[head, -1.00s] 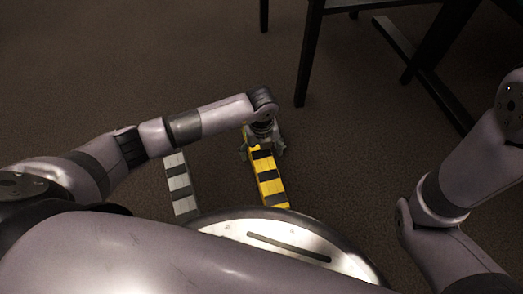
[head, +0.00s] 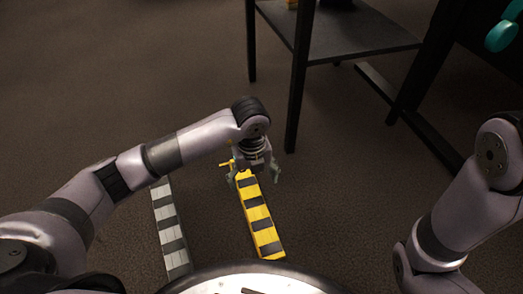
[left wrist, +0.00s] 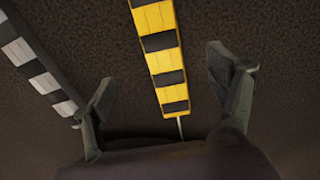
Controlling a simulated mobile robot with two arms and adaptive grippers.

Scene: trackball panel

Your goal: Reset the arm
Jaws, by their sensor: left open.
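My left gripper (head: 256,180) is open, pointing down at the far end of a yellow-and-black striped bar (head: 261,222) on the floor. A thin rod sticks out from that end. My right arm shows at the right of the head view, but its gripper is out of the picture.
A grey-and-black striped bar (head: 168,230) lies left of the yellow one; it also shows in the left wrist view (left wrist: 34,62). A dark table (head: 345,38) with thin legs stands behind. A teal round thing (head: 502,35) is at upper right. Brown floor at left is clear.

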